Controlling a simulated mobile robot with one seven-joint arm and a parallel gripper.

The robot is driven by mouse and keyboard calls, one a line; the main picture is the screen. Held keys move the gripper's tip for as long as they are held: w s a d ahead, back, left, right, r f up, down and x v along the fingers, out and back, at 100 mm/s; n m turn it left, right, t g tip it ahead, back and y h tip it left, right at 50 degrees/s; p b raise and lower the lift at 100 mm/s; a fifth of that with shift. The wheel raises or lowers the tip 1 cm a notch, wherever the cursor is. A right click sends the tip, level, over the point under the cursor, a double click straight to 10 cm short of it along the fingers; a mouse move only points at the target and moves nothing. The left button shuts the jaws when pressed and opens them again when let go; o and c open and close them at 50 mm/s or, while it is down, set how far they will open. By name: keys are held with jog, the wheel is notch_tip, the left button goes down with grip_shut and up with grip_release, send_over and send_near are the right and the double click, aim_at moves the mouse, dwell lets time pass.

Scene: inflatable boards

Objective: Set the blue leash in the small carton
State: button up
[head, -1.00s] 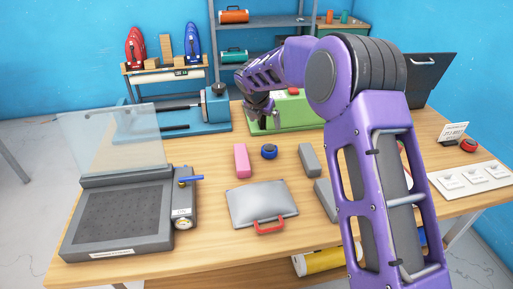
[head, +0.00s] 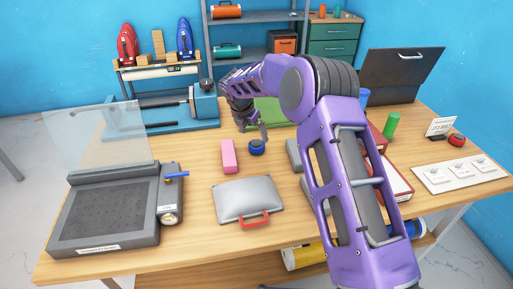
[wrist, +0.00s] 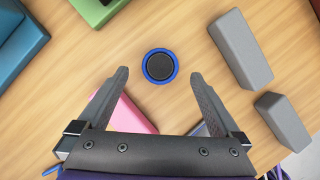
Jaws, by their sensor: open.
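A small round blue thing with a black middle (head: 256,147), which looks like the coiled blue leash, lies on the wooden table. It also shows in the wrist view (wrist: 160,66), a blue ring around a dark disc, in line with the gap between my fingertips. My gripper (head: 252,125) is open and empty, above the table just behind it in the head view; the fingers also show in the wrist view (wrist: 160,74). I cannot make out which thing is the small carton; my arm hides part of the table's right side.
A pink block (head: 228,156) lies left of the blue thing, grey blocks (wrist: 241,49) to its right. A silver pouch (head: 247,198) lies in front. Red-and-white boxes (head: 396,180) and a green cylinder (head: 390,125) stand right of my arm. A grey press (head: 105,212) fills the left.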

aim_at(257, 142)
jog(key=x, duration=0.6)
jog(key=shift+f, duration=0.3)
jog(key=shift+s, duration=0.1)
jog(key=c, duration=1.5)
jog(key=shift+r, duration=0.15)
